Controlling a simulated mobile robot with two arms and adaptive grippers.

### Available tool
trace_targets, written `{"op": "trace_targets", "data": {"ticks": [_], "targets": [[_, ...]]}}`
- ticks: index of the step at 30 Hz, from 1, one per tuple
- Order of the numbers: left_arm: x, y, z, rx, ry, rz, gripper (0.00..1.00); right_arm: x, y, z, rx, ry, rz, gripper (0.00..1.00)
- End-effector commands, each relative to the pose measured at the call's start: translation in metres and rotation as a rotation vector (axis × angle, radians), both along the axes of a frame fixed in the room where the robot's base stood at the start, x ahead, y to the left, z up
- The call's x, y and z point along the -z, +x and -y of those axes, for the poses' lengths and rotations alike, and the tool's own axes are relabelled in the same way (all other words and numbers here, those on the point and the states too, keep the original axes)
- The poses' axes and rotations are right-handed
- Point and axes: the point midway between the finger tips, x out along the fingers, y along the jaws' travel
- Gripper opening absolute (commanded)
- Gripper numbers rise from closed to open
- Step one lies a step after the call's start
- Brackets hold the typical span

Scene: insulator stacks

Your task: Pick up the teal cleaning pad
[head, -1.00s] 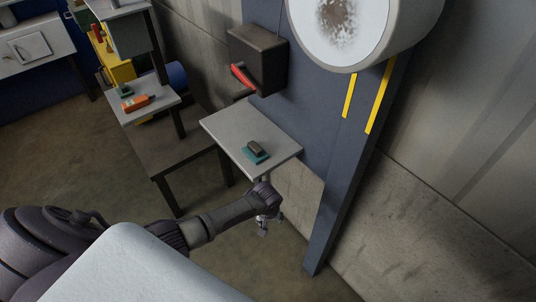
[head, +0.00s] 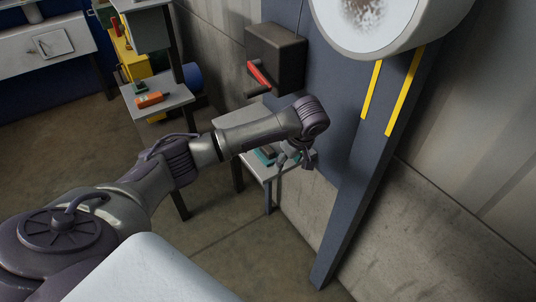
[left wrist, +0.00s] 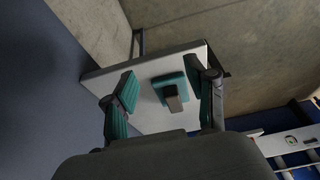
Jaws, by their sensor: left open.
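The teal cleaning pad (head: 264,159) with its dark block-shaped grip lies on a small pale wall shelf (head: 254,172). In the head view my arm partly covers both. In the left wrist view the pad (left wrist: 163,81) lies flat on the shelf (left wrist: 102,82), framed between the fingers. My left gripper (head: 297,156) is open and empty, over the shelf in the head view. In the left wrist view its teal-padded fingers (left wrist: 160,76) stand on either side of the pad, with no contact visible. My right gripper is not in view.
A dark box with a red lever (head: 258,73) is mounted just behind the shelf. A blue post (head: 361,165) with yellow strips rises to the right. Another shelf at left holds an orange object (head: 150,99) and a small green one (head: 140,87).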

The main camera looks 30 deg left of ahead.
Motion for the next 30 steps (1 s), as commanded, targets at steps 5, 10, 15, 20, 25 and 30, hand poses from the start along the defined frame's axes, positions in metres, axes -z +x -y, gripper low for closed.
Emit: {"op": "trace_targets", "data": {"ticks": [5,10,15,20,25,30], "targets": [[-0.002,0.014,-0.035,-0.004,0.002,0.0,0.56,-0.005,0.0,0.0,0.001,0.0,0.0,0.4],[-0.001,0.022,-0.052,0.0,0.0,0.001,0.56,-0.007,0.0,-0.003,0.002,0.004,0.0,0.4],[-0.001,0.026,-0.063,-0.001,0.001,0.001,0.56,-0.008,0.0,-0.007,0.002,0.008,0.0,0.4],[-0.002,0.037,-0.089,-0.003,0.001,0.0,0.56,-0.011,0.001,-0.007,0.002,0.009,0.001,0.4],[0.023,0.039,-0.094,0.002,-0.001,-0.002,0.56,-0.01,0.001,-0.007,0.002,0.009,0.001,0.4],[0.029,0.04,-0.096,0.002,-0.001,0.0,0.56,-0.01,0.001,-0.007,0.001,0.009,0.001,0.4]]}}
